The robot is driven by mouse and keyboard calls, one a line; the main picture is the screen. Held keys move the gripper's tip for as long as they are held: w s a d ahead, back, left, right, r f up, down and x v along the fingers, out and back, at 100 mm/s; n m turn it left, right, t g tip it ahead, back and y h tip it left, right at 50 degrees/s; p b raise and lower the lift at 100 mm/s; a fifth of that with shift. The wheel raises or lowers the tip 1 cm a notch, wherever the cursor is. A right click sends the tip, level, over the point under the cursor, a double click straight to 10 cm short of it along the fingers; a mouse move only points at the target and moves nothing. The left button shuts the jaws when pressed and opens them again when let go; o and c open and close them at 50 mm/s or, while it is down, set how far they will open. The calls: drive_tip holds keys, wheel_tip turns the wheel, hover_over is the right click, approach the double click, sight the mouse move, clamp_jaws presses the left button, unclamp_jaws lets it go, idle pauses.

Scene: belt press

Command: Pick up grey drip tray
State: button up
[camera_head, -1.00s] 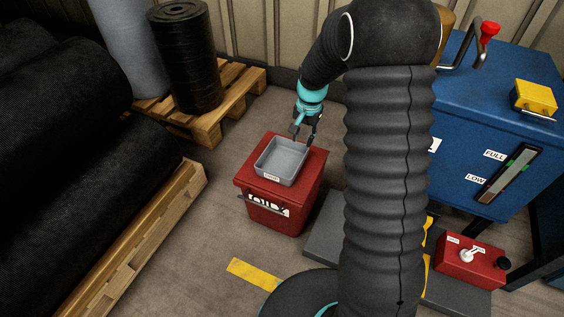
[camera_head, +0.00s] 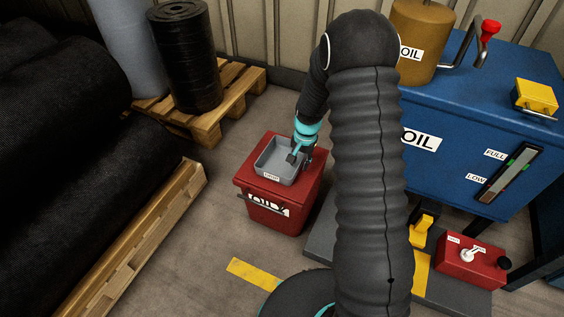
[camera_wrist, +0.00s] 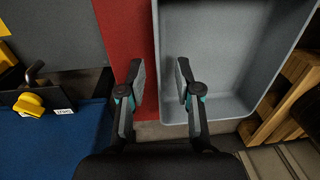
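The grey drip tray (camera_head: 276,161) sits on the lid of a red bin (camera_head: 259,185), with a small label on its front wall. It fills the upper right of the wrist view (camera_wrist: 228,60). My gripper (camera_head: 298,157) is at the tray's right wall, pointing down. In the wrist view my gripper (camera_wrist: 160,75) is open, with one finger over the tray's inside and the other outside over the red lid. The tray wall lies between the fingers, and a gap shows on both sides. Whether the fingertips reach below the rim is hard to tell.
A blue tank (camera_head: 450,160) with an oil can (camera_head: 418,45) on top stands at the right. A wooden pallet (camera_head: 215,120) with a black roll is behind, and black rolls (camera_head: 90,190) lie at left. A red control box (camera_head: 460,262) is at lower right.

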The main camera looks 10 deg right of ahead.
drive_tip(key=shift+a+f, duration=0.1)
drive_tip(key=shift+f, duration=1.2)
clamp_jaws()
drive_tip(key=shift+r, duration=0.1)
drive_tip(key=shift+r, duration=0.5)
drive_tip(key=r, duration=0.1)
drive_tip(key=d+r, duration=0.1)
drive_tip(key=r, duration=0.1)
drive_tip(key=shift+w+r, duration=0.1)
drive_tip(key=shift+r, duration=0.2)
drive_tip(key=d+r, duration=0.6)
drive_tip(key=d, duration=0.4)
drive_tip(key=shift+w+d+r, duration=0.15)
drive_tip(key=shift+w+d, duration=0.2)
drive_tip(key=shift+w, duration=0.05)
